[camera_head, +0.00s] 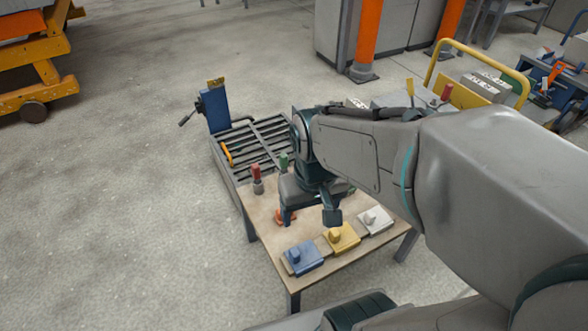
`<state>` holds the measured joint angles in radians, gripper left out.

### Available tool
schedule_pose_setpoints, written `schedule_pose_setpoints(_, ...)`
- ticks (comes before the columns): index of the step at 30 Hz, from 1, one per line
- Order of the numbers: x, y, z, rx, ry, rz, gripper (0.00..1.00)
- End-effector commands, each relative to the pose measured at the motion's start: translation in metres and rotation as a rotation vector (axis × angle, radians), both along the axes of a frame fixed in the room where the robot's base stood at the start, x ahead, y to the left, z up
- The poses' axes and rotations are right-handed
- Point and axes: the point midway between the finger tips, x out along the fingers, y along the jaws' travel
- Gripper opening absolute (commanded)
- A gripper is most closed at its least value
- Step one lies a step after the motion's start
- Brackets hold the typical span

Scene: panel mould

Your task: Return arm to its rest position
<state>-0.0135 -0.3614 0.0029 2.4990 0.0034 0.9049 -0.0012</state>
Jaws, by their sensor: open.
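My gripper (311,218) hangs pointing down over the wooden table (272,255), with its two fingers spread apart and nothing seen between them. My arm reaches in from the right and hides part of the table and what is behind it. A small orange piece (279,217) lies on the table by the left finger. A blue block (303,258), a yellow block (343,238) and a white block (375,220), each with a knob, sit in a row along the near edge, close to the right finger.
A slatted metal frame (262,146) with a blue post (214,108) adjoins the table's far side. A red-topped peg (257,178) and a green one (284,162) stand at the far edge. A yellow-handled cart (436,60) is at right.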

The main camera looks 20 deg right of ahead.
Motion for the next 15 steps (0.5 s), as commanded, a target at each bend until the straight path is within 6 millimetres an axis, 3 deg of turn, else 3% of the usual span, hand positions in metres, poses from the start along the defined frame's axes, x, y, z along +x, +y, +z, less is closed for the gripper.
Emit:
schedule_pose_setpoints(10, -0.002, 0.0, 0.002, 0.001, -0.001, -0.001, 0.74)
schedule_pose_setpoints(15, -0.002, -0.002, 0.029, -0.013, -0.003, 0.015, 0.74)
